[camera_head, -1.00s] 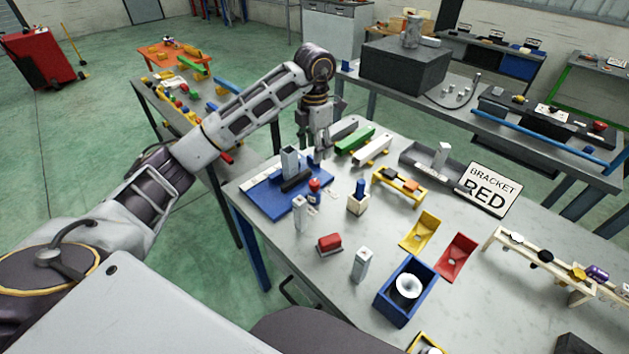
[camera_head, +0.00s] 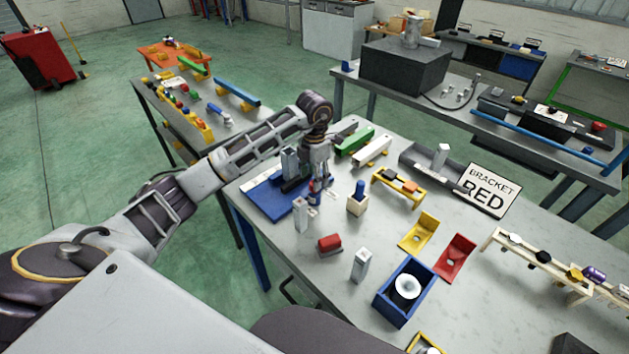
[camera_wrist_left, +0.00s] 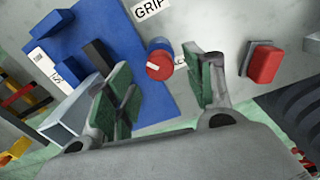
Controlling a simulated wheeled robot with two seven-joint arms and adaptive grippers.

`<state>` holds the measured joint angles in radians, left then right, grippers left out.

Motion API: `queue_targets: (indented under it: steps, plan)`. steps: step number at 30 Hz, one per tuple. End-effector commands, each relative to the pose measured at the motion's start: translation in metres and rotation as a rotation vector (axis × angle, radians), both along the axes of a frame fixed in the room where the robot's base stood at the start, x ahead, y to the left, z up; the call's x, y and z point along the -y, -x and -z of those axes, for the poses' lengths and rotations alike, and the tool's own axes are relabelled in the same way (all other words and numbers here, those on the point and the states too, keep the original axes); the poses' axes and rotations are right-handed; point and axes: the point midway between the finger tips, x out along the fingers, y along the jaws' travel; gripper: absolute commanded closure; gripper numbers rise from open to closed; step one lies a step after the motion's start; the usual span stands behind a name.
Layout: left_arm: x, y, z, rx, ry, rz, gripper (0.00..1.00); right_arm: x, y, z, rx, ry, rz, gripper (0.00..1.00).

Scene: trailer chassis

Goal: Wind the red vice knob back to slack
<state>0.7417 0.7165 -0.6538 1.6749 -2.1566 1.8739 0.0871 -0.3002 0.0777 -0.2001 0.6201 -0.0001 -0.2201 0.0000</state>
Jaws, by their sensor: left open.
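The red vice knob (camera_wrist_left: 159,65) has a white line on its top and a blue part beside it. In the left wrist view it lies just beyond and between the green-padded fingers of my left gripper (camera_wrist_left: 165,90). The fingers are spread and do not appear to touch it. In the head view my left gripper (camera_head: 317,180) points down at the blue vice base (camera_head: 270,203) and largely hides the knob. A grey metal block (camera_wrist_left: 69,112) stands on the base beside the left finger. My right gripper is not in view.
A red block on a grey base (camera_head: 329,244) and grey upright posts (camera_head: 361,263) stand near the vice. A blue box (camera_head: 405,292), yellow bracket (camera_head: 419,232) and red bracket (camera_head: 455,258) lie to the right. Bare tabletop (camera_head: 330,290) shows near the front edge.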

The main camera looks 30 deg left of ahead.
Motion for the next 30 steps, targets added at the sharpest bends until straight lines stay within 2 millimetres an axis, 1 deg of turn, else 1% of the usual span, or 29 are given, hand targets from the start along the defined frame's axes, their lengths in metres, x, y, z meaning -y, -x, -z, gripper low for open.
queue_targets:
  steps: [3,9,20,23,30]
  plan:
    - [0.001,0.000,0.013,-0.002,0.001,-0.001,0.47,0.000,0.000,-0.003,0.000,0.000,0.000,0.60]
    - [0.000,0.000,0.025,0.000,0.000,-0.001,0.47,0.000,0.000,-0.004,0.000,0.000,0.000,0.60]
    - [0.000,0.000,0.028,0.001,0.000,0.000,0.47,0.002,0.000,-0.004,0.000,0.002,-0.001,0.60]
    - [0.000,0.000,0.028,0.000,-0.001,0.000,0.59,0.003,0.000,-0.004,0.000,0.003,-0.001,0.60]
    - [0.000,0.000,0.028,0.000,-0.001,0.000,0.89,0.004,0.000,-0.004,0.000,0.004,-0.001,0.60]
